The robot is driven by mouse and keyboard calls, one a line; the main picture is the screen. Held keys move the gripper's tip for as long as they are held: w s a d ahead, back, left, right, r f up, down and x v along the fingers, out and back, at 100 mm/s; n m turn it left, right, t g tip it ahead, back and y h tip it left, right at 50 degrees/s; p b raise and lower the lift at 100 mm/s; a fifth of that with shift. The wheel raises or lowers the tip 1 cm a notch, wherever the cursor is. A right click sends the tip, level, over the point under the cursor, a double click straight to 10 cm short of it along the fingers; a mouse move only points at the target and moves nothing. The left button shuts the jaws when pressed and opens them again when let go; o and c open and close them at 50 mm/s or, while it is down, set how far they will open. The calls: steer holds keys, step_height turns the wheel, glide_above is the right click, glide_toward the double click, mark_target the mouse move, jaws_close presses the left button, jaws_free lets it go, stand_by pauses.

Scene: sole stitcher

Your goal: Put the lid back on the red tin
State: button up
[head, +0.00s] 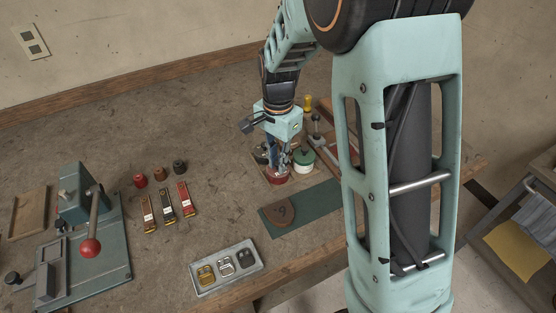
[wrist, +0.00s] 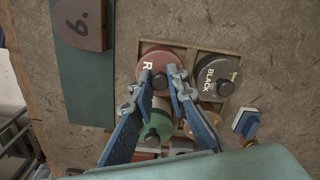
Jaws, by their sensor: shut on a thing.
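The red lid (wrist: 158,60) is a round disc with a white letter R in the wrist view. My gripper (wrist: 160,82) is shut on the small knob at the lid's middle, and its fingers cover part of the lid. In the head view my gripper (head: 277,165) points down at the red tin (head: 277,179), which stands in a wooden tray near the middle of the bench. The lid is at or just over the tin; I cannot tell whether it is seated. The tin's body is hidden under the lid in the wrist view.
A black tin (wrist: 216,76) is right of the red lid, close to my finger. A green-lidded tin (wrist: 156,126) is between my fingers' bases; it also shows in the head view (head: 303,156). A green mat (head: 318,207) lies in front. A press (head: 85,225) stands left.

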stand_by(0.4)
steer(key=o, duration=0.9)
steer(key=shift+o, duration=0.3)
steer(key=o, duration=0.4)
steer(key=shift+r, duration=0.15)
steer(key=shift+r+p, duration=2.75)
steer(key=shift+r, duration=0.65)
